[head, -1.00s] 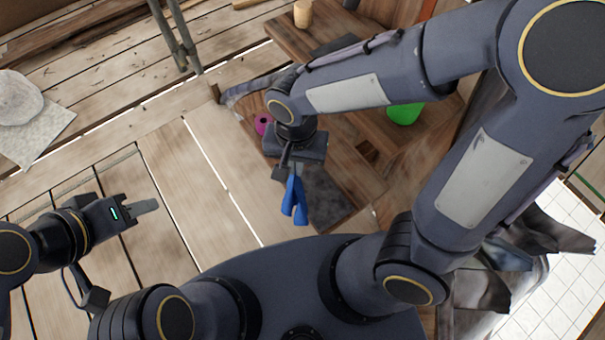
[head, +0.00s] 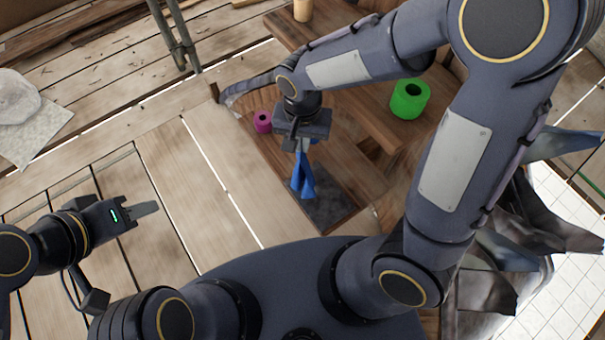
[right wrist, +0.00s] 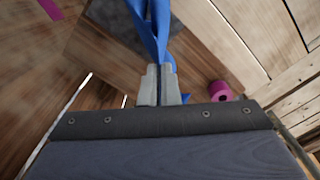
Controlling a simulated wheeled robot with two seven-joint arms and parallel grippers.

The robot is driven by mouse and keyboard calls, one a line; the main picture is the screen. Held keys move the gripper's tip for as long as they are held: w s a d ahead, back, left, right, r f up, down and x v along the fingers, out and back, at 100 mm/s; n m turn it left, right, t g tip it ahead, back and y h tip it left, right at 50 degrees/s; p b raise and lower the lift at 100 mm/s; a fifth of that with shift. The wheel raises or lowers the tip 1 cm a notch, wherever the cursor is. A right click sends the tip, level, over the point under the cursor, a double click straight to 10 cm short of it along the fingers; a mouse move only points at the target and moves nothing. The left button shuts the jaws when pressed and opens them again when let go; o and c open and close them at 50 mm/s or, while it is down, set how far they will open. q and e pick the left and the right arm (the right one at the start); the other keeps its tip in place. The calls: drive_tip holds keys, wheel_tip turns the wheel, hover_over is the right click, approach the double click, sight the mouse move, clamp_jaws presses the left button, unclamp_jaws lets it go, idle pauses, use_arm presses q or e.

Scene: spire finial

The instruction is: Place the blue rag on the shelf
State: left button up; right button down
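The blue rag (head: 303,177) hangs down from my right gripper (head: 303,146), which is shut on it. In the right wrist view the rag (right wrist: 153,28) is pinched between the fingertips of the right gripper (right wrist: 161,84). The brown wooden shelf (head: 345,205) lies below the rag, with a dark grey cloth or mat (head: 325,205) on it. I cannot tell whether the rag's lower end touches it. My left gripper (head: 146,209) is over the plank floor at the left, away from the rag; its finger gap is not clear.
A magenta roll (head: 263,121) stands left of my right gripper. A green roll (head: 410,98) stands on the wood to the right. A pale wooden cup (head: 303,10) is at the back. Grey and blue cloths (head: 485,290) are piled at the lower right.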

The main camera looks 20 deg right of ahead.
drive_tip(key=w+f+b, duration=0.1)
drive_tip(key=w+f, duration=0.2)
drive_tip(key=f, duration=0.4)
drive_tip(key=shift+d+b, duration=0.35)
drive_tip(key=shift+d, duration=0.1)
drive_tip(key=shift+r, duration=0.1)
drive_tip(key=c, duration=0.9)
unclamp_jaws()
drive_tip(key=shift+c, duration=0.2)
drive_tip(key=shift+w+r, duration=0.1)
wheel_tip(320, 180, up, 8)
drive_tip(key=p, duration=0.2)
drive_tip(key=shift+f, duration=0.2)
